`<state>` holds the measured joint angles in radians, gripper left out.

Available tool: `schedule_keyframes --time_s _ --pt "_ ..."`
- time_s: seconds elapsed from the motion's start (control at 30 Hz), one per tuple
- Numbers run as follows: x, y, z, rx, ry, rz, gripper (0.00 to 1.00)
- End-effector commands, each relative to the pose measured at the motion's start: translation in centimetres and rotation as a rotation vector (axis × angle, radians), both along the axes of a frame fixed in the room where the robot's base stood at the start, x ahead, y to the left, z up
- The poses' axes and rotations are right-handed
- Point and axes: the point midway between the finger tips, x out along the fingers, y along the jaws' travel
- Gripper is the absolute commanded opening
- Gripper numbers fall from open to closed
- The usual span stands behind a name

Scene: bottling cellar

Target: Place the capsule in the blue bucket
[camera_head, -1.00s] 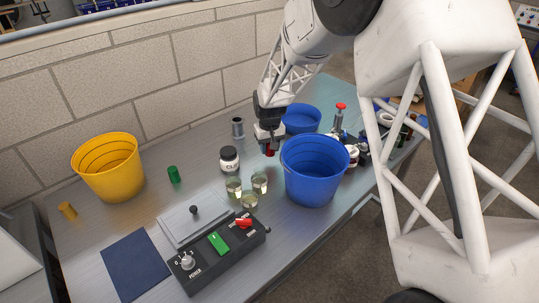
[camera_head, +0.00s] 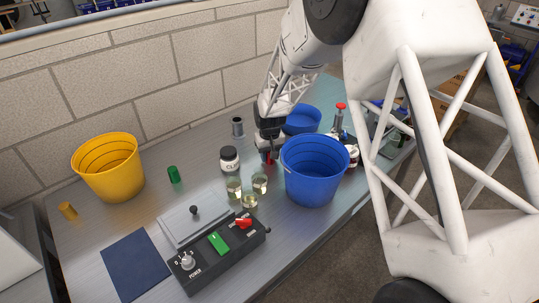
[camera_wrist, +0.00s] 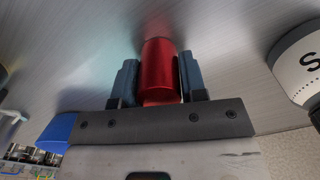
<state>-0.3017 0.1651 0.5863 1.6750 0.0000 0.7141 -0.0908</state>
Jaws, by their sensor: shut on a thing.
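My gripper (camera_head: 268,147) is shut on a red capsule (camera_wrist: 158,65), which sits between its two fingers in the wrist view. In the head view the red capsule is partly hidden and shows just left of the tall blue bucket (camera_head: 312,178), low and outside it. I cannot tell whether the capsule touches the table. The blue bucket stands upright and open on the table; its floor is not clearly visible.
A white jar (camera_head: 229,159) stands left of my gripper, with several small glasses (camera_head: 234,187) in front. A shallow blue bowl (camera_head: 303,119) is behind the bucket. A yellow bucket (camera_head: 107,168), green capsule (camera_head: 173,174) and control box (camera_head: 226,250) are further left.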

Motion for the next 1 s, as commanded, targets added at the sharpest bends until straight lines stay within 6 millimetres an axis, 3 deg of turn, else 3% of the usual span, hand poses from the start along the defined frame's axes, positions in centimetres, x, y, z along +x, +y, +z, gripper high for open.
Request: schedule_keyframes --time_s 0.07,0.1,0.23,0.67,1.0 --pt "0.0 0.0 -0.2 0.0 0.001 0.0 0.33" --pt "0.0 0.0 -0.1 0.0 0.0 0.0 0.45" --pt "0.0 0.0 -0.2 0.0 0.0 0.0 0.64" --pt "0.0 0.0 0.3 0.0 0.0 0.0 0.64" --pt "0.0 0.0 3.8 0.001 -0.002 0.0 0.64"
